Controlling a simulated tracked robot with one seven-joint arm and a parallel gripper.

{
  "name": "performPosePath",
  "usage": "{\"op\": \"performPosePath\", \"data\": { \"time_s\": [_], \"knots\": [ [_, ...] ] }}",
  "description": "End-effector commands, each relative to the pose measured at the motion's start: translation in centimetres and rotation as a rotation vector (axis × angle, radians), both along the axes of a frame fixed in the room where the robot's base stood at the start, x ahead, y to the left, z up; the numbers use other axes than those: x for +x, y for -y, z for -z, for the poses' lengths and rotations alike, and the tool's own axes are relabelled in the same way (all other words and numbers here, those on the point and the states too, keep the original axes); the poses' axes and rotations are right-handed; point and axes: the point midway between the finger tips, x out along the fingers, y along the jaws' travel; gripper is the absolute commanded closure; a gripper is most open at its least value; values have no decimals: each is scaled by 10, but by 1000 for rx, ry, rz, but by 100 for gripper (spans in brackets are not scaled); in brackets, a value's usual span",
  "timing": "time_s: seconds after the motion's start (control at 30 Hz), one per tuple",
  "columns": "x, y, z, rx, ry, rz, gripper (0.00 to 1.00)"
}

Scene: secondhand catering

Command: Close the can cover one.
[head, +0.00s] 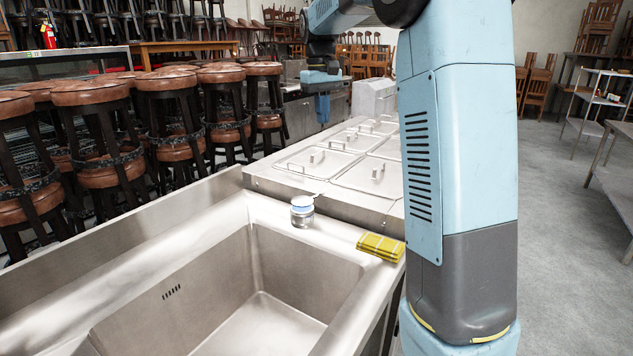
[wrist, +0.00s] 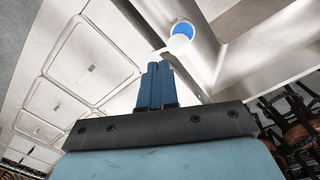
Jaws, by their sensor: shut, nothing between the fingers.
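A small can (head: 302,217) with a clear or metallic body stands upright on the sink's flat rim, at the corner beside the steel counter.
A deep steel sink (head: 265,318) is in front of the can. A folded yellow cloth (head: 381,247) lies on the rim to its right. A counter with several handled steel lids (head: 318,162) is behind. Stacked stools (head: 172,83) stand at the left.

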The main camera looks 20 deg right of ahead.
Motion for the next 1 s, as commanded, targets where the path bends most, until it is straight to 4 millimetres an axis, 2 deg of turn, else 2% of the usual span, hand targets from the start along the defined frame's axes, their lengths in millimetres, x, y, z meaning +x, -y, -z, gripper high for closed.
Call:
{"op": "performPosePath", "data": {
  "time_s": [0.03, 0.2, 0.37, 0.6, 0.8, 1.0],
  "knots": [
    [15, 0, 7, -4, -20, -7, 100],
    [58, 0, 27, -15, -86, -31, 100],
    [95, 1, 51, -27, -148, -54, 100],
    [145, -3, 96, -42, -242, -92, 100],
    [175, -6, 134, -54, -311, -120, 100],
    [188, -8, 154, -60, -346, -134, 100]
  ]
}}
